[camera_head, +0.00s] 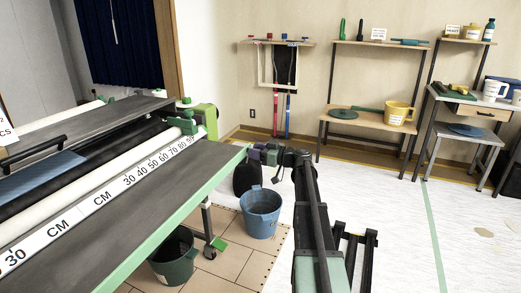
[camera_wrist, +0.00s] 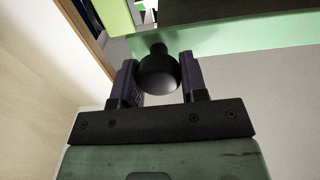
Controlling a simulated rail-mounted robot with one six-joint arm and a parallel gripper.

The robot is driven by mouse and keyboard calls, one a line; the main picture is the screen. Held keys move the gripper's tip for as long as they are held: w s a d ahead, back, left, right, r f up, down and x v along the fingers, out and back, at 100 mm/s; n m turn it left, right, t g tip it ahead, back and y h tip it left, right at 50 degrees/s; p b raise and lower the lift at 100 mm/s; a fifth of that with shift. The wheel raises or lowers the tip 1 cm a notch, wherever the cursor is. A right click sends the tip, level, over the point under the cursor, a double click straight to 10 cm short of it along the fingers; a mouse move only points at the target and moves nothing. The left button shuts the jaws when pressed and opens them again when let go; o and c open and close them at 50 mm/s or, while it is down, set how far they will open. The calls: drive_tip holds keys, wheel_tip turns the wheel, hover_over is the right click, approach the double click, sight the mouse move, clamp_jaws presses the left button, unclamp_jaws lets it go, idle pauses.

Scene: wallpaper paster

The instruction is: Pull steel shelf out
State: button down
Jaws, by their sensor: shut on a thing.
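The steel shelf (camera_head: 125,220) is a long grey panel with a light green front edge, on the left of the head view beside the paster's rollers. Its green edge (camera_wrist: 235,42) crosses the top of the wrist view. A round black knob (camera_wrist: 158,76) sticks out from that edge. My gripper (camera_wrist: 158,82) has its two purple fingers on either side of the knob, shut on it. In the head view my gripper (camera_head: 262,155) is at the shelf's far right corner; the knob is hard to make out there.
A blue bucket (camera_head: 261,213) and a dark green bucket (camera_head: 173,257) stand on the floor below the shelf, near a caster leg (camera_head: 209,222). Wooden racks (camera_head: 372,125) with tools line the back wall.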

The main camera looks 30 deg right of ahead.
drive_tip(key=c, duration=0.7)
unclamp_jaws()
drive_tip(key=v, duration=1)
drive_tip(key=shift+s+d, duration=0.25)
drive_tip(key=shift+s, duration=0.05)
